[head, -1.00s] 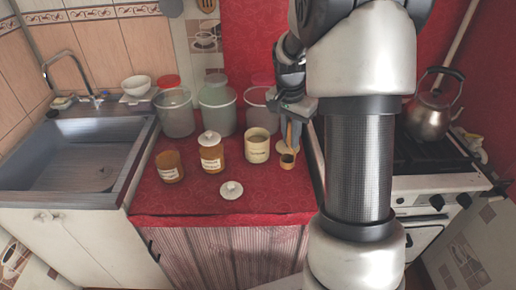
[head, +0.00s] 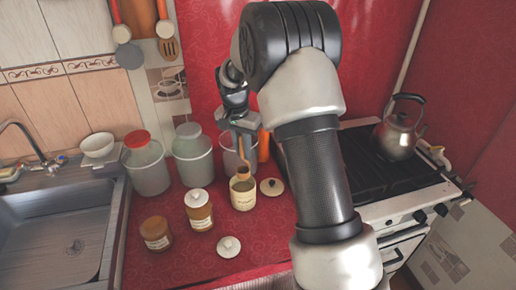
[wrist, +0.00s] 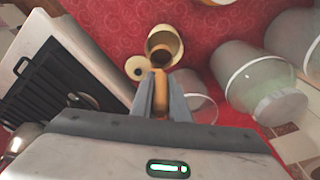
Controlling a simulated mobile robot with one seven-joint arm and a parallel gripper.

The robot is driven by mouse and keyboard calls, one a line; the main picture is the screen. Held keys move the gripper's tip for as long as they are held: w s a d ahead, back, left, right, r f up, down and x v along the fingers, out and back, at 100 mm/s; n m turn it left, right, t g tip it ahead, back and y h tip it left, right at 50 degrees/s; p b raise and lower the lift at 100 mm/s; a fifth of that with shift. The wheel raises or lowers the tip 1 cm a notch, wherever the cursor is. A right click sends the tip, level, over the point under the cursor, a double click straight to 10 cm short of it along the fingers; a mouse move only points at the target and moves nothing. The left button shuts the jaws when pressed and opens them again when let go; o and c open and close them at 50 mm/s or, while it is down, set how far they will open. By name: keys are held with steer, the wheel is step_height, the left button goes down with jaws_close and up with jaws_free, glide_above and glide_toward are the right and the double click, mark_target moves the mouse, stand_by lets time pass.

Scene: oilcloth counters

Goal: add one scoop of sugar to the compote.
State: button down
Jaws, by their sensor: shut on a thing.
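My gripper (wrist: 160,100) is shut on the orange-brown handle of a small scoop (wrist: 160,88). In the head view the scoop's brown bowl (head: 243,173) is at the mouth of an open cream canister (head: 243,194). In the wrist view the bowl overlaps the canister's opening (wrist: 164,36); how deep it sits and whether it holds anything, I cannot tell. An amber jar with a white lid (head: 199,211) and another labelled amber jar (head: 156,234) stand to the left. The labels are too small to read, so I cannot tell which vessel holds sugar or compote.
A cream lid (head: 271,187) lies right of the canister, and a white lid (head: 229,246) lies in front. Clear buckets (head: 147,170) stand behind. The stove with a kettle (head: 398,132) is on the right, the sink (head: 55,230) on the left.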

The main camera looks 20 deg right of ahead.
steer(key=shift+w+a, duration=0.15)
steer(key=shift+w, duration=0.15)
steer(key=shift+f+b, duration=3.5)
steer(key=shift+f, duration=1.9)
steer(key=shift+r+p, duration=3.15)
steer(key=shift+r, duration=1.9)
steer(key=shift+s+f, duration=0.1)
